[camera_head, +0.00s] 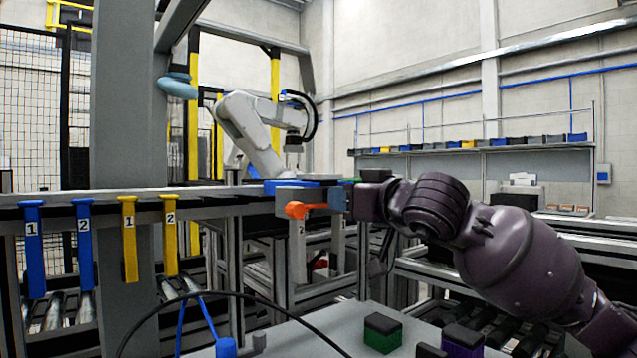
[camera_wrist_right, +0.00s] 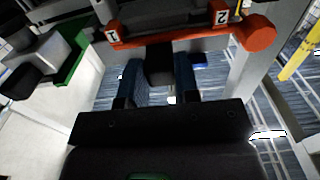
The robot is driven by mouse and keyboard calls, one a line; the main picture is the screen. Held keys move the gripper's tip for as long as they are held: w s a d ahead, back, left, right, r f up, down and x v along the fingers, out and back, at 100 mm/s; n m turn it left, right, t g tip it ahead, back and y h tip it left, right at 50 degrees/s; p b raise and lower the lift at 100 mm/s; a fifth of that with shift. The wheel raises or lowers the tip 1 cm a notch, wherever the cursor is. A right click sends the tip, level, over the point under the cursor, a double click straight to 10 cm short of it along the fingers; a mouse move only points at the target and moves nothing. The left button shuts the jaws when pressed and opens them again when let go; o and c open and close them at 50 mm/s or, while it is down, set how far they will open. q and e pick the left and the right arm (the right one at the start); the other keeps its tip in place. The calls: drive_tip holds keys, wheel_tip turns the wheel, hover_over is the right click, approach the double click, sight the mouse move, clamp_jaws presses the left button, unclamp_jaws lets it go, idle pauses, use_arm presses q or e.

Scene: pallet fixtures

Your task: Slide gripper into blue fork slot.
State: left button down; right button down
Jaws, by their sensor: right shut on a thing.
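My right gripper (camera_head: 326,205) reaches in from the right at the middle of the head view. In the right wrist view its two blue fingers (camera_wrist_right: 158,78) are shut on a dark block (camera_wrist_right: 160,62) below an orange bar (camera_wrist_right: 190,38). The bar carries white labels 1 and 2; its rounded orange end (camera_head: 296,210) also shows in the head view, beside a grey upright. Two blue hanging pieces, labelled 1 (camera_head: 34,250) and 2 (camera_head: 85,245), hang from the rail at the left, well away from my gripper. I cannot tell whether they form the fork slot. My left gripper is not seen.
Two yellow hanging pieces (camera_head: 130,240) hang on the same grey rail (camera_head: 215,199). A white robot arm (camera_head: 250,125) stands behind. A green-and-black block (camera_head: 382,332) and a purple-and-black block (camera_head: 462,340) sit on the grey table (camera_head: 335,325) in front. Another black cable arcs across the foreground.

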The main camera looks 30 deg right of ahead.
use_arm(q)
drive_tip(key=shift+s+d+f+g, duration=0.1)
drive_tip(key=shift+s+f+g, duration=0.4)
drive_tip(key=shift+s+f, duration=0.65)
use_arm(e)
drive_tip(key=shift+w+f, duration=0.2)
drive_tip(key=shift+f, duration=0.25)
drive_tip(key=c, duration=0.8)
unclamp_jaws()
drive_tip(key=shift+f, duration=0.1)
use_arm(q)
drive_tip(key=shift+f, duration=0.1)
use_arm(e)
drive_tip(key=shift+f, duration=0.2)
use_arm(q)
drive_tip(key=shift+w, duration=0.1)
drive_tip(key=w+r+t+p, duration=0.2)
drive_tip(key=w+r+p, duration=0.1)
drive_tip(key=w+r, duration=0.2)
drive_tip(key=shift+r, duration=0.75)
use_arm(e)
drive_tip(key=s, duration=0.3)
drive_tip(key=s+r, duration=0.1)
drive_tip(key=s, duration=0.3)
drive_tip(key=s+d, duration=0.1)
drive_tip(key=s, duration=0.3)
drive_tip(key=shift+s+r, duration=0.15)
drive_tip(key=shift+r, duration=0.1)
